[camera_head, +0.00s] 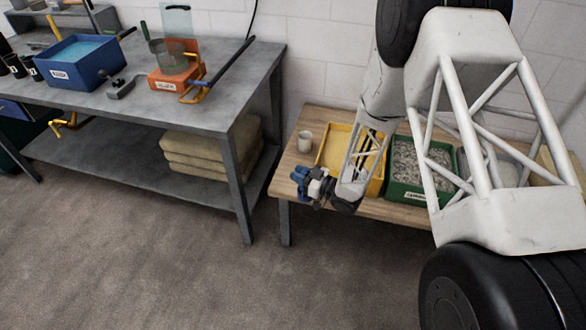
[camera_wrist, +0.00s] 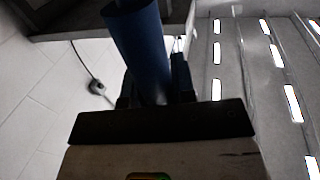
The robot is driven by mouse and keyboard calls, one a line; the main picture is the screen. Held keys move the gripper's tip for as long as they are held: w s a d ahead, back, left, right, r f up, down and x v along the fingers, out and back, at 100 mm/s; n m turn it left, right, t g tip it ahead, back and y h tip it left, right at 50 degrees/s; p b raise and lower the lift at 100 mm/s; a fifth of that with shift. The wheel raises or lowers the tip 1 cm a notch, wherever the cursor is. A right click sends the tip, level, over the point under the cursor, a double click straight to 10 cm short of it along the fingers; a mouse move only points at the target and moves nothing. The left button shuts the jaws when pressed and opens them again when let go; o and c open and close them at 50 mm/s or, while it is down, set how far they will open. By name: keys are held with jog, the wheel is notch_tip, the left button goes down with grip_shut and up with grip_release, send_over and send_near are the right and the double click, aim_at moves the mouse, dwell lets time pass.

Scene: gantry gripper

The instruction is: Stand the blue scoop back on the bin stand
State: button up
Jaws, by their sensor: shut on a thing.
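My gripper (camera_head: 312,188) is shut on the blue scoop (camera_head: 299,175), at the left front corner of the low wooden bin stand (camera_head: 410,213). In the wrist view my gripper (camera_wrist: 153,88) holds a thick blue cylindrical part of the scoop (camera_wrist: 140,42) between its dark fingers. The rest of the scoop is hidden or too small to make out. The stand carries a yellow bin (camera_head: 335,143) and a green bin (camera_head: 405,194) of grey gravel. From the head view I cannot tell how high the scoop is above the stand.
A pale cup (camera_head: 305,141) stands on the stand left of the yellow bin. The floor in front is clear.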

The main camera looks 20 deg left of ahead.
jog(key=w+a, duration=0.3)
jog(key=w, duration=0.4)
jog(key=w+a+f, duration=0.1)
jog(key=w+a, duration=0.3)
jog(key=w, duration=0.3)
jog(key=shift+a+f, duration=0.2)
jog(key=shift+a, duration=0.1)
jog(key=shift+f, duration=0.1)
jog(key=shift+f, duration=1.8)
jog(key=o, duration=0.8)
jog(key=shift+o, duration=0.2)
